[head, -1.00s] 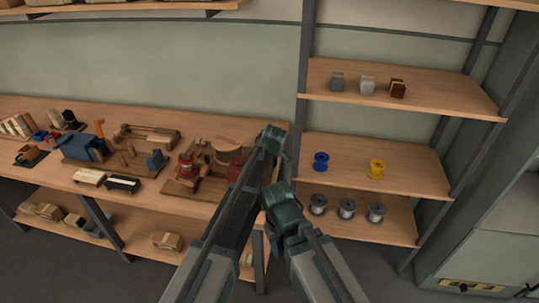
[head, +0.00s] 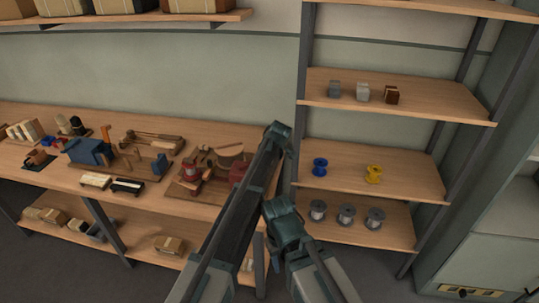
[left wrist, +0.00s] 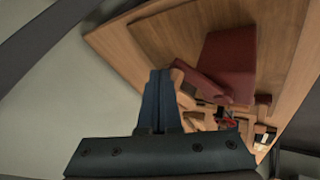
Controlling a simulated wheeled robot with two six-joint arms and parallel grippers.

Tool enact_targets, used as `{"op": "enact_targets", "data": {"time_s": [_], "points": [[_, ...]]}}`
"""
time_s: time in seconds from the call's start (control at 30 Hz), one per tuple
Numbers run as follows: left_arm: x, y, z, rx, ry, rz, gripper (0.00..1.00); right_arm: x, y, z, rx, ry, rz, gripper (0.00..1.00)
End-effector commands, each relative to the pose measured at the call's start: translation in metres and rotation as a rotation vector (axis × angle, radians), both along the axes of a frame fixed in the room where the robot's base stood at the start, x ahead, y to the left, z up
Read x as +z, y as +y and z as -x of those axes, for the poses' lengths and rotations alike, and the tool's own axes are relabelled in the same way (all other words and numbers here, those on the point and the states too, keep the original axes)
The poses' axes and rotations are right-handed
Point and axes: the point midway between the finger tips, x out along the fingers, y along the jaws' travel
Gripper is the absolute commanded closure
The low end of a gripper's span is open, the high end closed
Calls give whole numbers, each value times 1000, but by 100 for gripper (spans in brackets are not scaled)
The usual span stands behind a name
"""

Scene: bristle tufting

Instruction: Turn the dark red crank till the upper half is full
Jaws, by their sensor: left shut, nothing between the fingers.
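A dark red block-like housing (left wrist: 229,62) stands on the wooden bench in the left wrist view. A dark red bar (left wrist: 198,82) lies beside its left edge, probably the crank. In the head view the dark red part (head: 240,173) is at the right end of the bench, partly hidden by my arm. My left gripper (left wrist: 160,75) has its fingers shut together and empty, left of the dark red bar; contact cannot be told. In the head view my arm links hide the left gripper, and my right gripper does not show. The upper half is not distinguishable.
A red machine (head: 190,172) and a round wooden piece (head: 230,150) share the bench's right end. A blue tool (head: 88,151) and brushes (head: 127,186) lie further left. A shelf rack at right holds a blue spool (head: 319,167), a yellow spool (head: 373,174) and grey spools (head: 346,216).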

Motion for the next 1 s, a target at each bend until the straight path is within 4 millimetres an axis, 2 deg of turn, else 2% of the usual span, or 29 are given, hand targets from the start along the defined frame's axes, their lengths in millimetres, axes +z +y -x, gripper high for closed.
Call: {"op": "enact_targets", "data": {"time_s": [0.3, 1.0], "points": [[0, 2, -13, 87, 0, 0, 100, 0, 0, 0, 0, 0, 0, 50], [0, 3, -14, 114, -1, 0, 100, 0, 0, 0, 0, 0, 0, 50]]}}
